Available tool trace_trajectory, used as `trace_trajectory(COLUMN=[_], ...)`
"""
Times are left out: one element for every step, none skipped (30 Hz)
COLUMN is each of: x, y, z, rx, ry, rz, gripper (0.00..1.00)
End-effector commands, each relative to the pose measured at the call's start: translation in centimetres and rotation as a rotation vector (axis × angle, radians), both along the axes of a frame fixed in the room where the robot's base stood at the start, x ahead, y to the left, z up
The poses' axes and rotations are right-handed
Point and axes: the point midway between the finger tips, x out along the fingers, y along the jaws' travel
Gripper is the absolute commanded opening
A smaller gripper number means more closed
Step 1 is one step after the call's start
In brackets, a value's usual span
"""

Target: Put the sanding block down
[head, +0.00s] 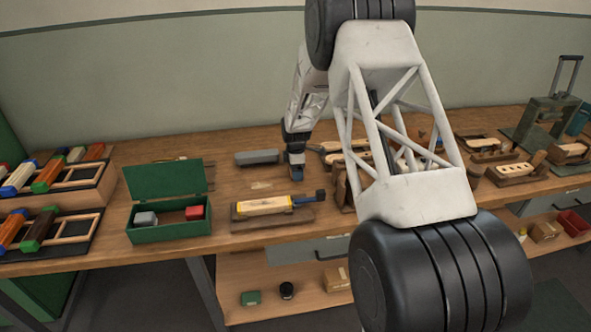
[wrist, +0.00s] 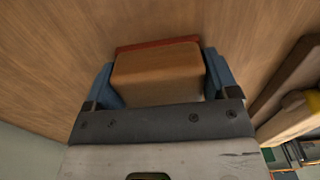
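The sanding block (wrist: 157,72) is a tan-brown block with a reddish layer along its far edge, seen in the wrist view. It sits between the two blue fingers of my gripper (wrist: 160,82), which press against its sides. In the head view my gripper (head: 296,174) points down close over the workbench (head: 225,180), behind the wooden holder. The block is hidden there by the fingers. I cannot tell whether its underside touches the bench.
A grey bar (head: 257,157) lies left of my gripper. An open green box (head: 170,233) stands front left. Fixtures crowd the right.

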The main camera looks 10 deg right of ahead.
Motion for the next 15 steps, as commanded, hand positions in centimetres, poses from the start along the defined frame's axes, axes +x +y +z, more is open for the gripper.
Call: trace_trajectory(x=[0.01,0.00,0.00,0.00,0.00,0.00,0.00,0.00,0.00,0.00,0.01,0.01,0.01,0.01,0.02], y=[0.00,0.00,0.00,0.00,0.00,0.00,0.00,0.00,0.00,0.00,0.00,0.00,0.00,0.00,0.00], z=[0.03,0.03,0.03,0.03,0.04,0.04,0.04,0.04,0.05,0.06,0.08,0.15,0.22,0.31,0.48], rx=[0.000,0.000,0.000,0.000,0.000,0.000,0.000,0.000,0.000,0.000,0.000,0.000,0.000,0.000,0.000], ry=[0.000,0.000,0.000,0.000,0.000,0.000,0.000,0.000,0.000,0.000,0.000,0.000,0.000,-0.001,-0.001], rz=[0.000,0.000,0.000,0.000,0.000,0.000,0.000,0.000,0.000,0.000,0.000,0.000,0.000,0.000,0.000], gripper=[0.88,0.93,0.99,1.00,1.00,1.00,1.00,1.00,1.00,1.00,1.00,1.00,1.00,1.00,1.00])
